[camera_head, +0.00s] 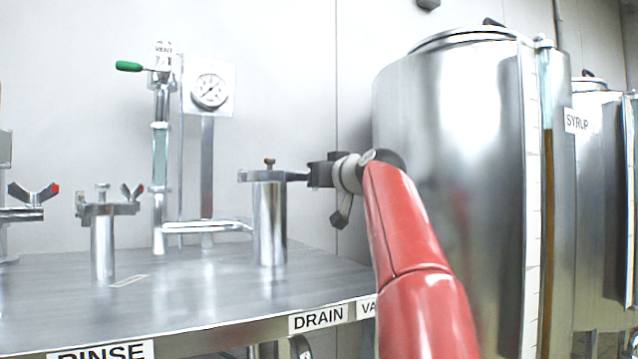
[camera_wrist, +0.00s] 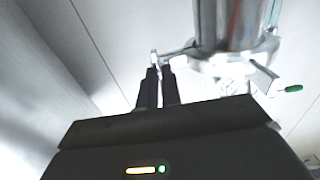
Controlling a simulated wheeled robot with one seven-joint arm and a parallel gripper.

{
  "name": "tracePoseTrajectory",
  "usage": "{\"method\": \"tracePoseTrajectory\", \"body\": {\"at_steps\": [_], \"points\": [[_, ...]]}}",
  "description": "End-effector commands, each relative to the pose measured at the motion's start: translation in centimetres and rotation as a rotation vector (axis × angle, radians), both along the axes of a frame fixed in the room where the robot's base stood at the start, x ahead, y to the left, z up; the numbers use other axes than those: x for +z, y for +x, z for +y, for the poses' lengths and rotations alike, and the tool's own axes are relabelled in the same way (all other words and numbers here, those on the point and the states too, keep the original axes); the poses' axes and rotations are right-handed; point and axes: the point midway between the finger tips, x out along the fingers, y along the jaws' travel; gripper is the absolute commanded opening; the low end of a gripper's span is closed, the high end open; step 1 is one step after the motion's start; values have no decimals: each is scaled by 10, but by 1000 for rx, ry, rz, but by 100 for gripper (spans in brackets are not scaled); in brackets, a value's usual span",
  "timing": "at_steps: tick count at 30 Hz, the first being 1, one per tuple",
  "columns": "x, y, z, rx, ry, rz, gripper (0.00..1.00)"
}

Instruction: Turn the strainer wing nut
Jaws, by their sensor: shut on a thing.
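A steel strainer (camera_head: 270,222) stands upright on the bench, with a flat clamp and a small reddish-brown knob on its top. My gripper (camera_head: 312,175) reaches in from the right at the clamp's right end. In the wrist view the strainer (camera_wrist: 232,22) is at the top right. There my two dark fingers (camera_wrist: 158,78) are shut on the thin pale wing nut (camera_wrist: 155,57) that sticks out from the clamp. Most of the wing nut is hidden between the fingers, so its angle is hard to tell.
A similar clamped post (camera_head: 103,245) with wing nuts stands left on the steel bench (camera_head: 190,290). Behind are a pressure gauge (camera_head: 210,91) and a green-handled vent valve (camera_head: 130,66). A large steel tank (camera_head: 450,150) stands close to my arm on the right.

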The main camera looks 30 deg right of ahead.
Motion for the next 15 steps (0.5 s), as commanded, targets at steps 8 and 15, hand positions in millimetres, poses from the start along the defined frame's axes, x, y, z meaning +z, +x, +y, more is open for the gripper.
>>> {"method": "tracePoseTrajectory", "body": {"at_steps": [8,15], "points": [[-1,0,-1,-1,-101,-2,0],[-1,0,0,-1,-128,-3,0]]}}
